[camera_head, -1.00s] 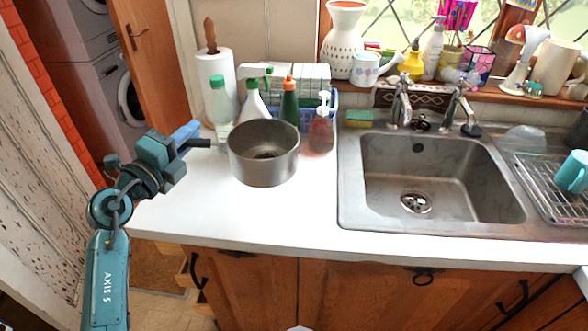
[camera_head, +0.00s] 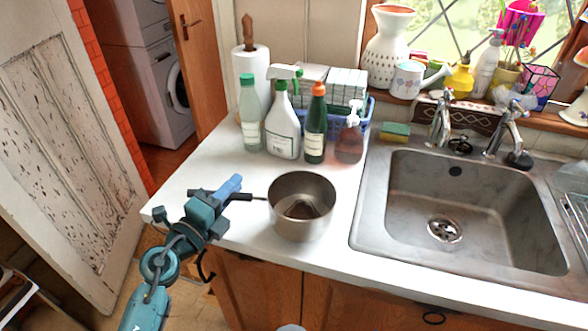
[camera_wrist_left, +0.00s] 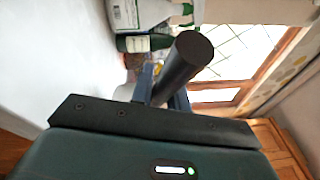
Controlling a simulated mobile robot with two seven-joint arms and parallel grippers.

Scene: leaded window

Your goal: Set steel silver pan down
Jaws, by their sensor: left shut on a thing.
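The steel silver pan (camera_head: 301,222) is upright at the front of the white counter, left of the sink. Whether its base touches the counter or hangs just above it, I cannot tell. Its dark handle (camera_head: 236,196) points left. My left gripper (camera_head: 226,192) is shut on the handle, left of the pan. In the left wrist view the dark round handle (camera_wrist_left: 186,62) sticks up between the fingers; the pan bowl is not clearly seen there. My right gripper is not in view.
Several bottles, among them a white spray bottle (camera_head: 283,128) and a dark green bottle (camera_head: 315,130), stand behind the pan. The sink (camera_head: 375,215) is to the right. Free counter (camera_head: 205,165) lies behind my left gripper. A paper towel roll (camera_head: 252,75) stands at the back.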

